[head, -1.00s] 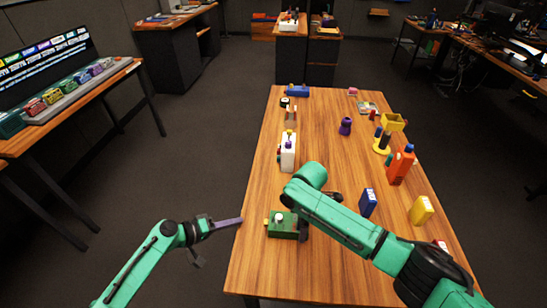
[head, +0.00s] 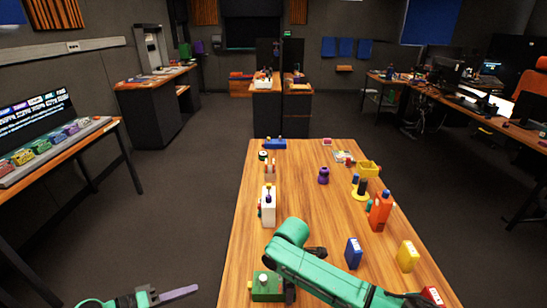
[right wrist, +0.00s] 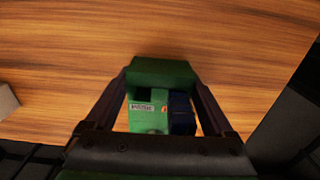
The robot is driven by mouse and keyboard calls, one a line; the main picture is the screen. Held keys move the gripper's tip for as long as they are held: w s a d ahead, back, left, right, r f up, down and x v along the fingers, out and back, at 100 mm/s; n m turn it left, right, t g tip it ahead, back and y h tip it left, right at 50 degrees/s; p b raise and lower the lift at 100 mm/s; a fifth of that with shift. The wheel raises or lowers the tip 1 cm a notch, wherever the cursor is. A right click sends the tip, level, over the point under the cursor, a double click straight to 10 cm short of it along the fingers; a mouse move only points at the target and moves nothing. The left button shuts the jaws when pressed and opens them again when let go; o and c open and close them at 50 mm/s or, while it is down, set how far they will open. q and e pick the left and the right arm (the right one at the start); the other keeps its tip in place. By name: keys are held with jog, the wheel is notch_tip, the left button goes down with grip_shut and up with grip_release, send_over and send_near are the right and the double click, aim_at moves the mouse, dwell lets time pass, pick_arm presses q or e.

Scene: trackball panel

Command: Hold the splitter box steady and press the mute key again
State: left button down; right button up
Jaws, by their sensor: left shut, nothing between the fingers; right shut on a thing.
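The green box (head: 267,288), which I take as the splitter box, sits at the near left edge of the wooden table. It has a pale knob on top and a small yellow part on its left side. My right gripper (head: 290,288) is shut on it. In the right wrist view the fingers (right wrist: 162,105) flank the green box (right wrist: 160,72), which shows a small white label and a dark blue part. I cannot tell which part is the mute key. My left gripper (head: 180,293) is shut and empty, left of the table edge and apart from the box.
On the table (head: 300,230) a white box (head: 268,208) stands beyond the green one. Open floor lies left of the table.

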jog(key=o, duration=1.2)
notch_tip(320, 180, up, 12)
notch_tip(320, 180, up, 6)
jog(key=p, duration=0.8)
notch_tip(320, 180, up, 4)
jog(key=p, duration=0.5)
